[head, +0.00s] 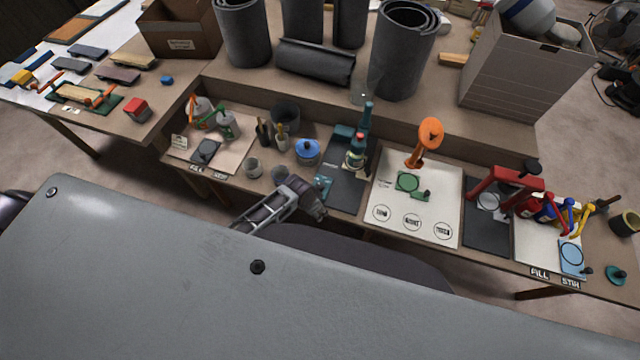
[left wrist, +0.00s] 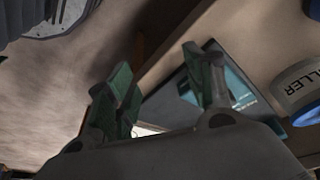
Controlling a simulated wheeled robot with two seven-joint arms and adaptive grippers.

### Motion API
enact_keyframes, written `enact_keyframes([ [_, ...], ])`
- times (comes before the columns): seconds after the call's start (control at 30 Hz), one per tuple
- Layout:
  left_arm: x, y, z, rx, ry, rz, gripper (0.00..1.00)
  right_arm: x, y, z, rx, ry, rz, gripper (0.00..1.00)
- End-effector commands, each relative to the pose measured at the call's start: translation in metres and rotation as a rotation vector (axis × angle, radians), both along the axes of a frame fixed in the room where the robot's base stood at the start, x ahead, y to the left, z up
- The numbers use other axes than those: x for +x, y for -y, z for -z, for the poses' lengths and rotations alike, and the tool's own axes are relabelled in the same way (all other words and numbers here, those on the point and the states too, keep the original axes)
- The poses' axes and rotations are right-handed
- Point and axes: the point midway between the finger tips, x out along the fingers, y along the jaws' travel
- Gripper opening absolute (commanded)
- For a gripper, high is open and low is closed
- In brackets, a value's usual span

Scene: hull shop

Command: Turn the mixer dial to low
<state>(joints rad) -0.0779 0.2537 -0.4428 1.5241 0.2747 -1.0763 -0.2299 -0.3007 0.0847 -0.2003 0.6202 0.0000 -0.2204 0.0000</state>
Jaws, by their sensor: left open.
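A teal bench machine (head: 357,148), which looks like the mixer, stands on a dark mat (head: 343,198). A small teal plate (head: 323,184) lies at the mat's front left; I cannot make out a dial or its setting. In the left wrist view a teal panel with small print (left wrist: 238,88) shows behind the fingers. My left gripper (head: 316,206) is at the bench's front edge, just in front of the teal plate, seemingly apart from it. In the left wrist view its green-padded fingers (left wrist: 162,92) are spread with nothing between them. My right gripper is out of view.
To the right are a white board (head: 440,190) with an orange tool (head: 428,140), and a red press (head: 500,185). Dark rolls (head: 405,50) stand on the raised shelf behind.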

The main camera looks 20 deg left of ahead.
Motion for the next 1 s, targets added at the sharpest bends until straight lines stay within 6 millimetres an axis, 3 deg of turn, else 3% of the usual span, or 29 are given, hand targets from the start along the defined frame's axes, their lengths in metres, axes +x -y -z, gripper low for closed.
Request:
enact_keyframes([
  [0.63, 0.058, 0.027, -0.059, 0.047, 0.013, 0.33, 0.53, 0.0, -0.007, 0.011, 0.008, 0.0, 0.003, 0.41],
  [1.0, 0.081, 0.025, -0.098, 0.12, -0.013, 0.566, 0.53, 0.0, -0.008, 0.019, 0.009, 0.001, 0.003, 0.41],
])
